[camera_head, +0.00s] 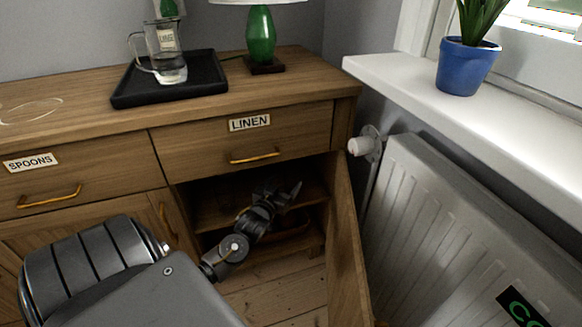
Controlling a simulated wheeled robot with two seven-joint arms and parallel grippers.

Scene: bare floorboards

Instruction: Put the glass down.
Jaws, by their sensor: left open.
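My right gripper is not in view.
The cupboard door (346,245) stands open right of my left arm, with a radiator (440,220) beyond it. A green lamp (261,38) stands right of the tray. A blue plant pot (466,66) is on the windowsill. The sideboard top (75,103) left of the tray is mostly clear.

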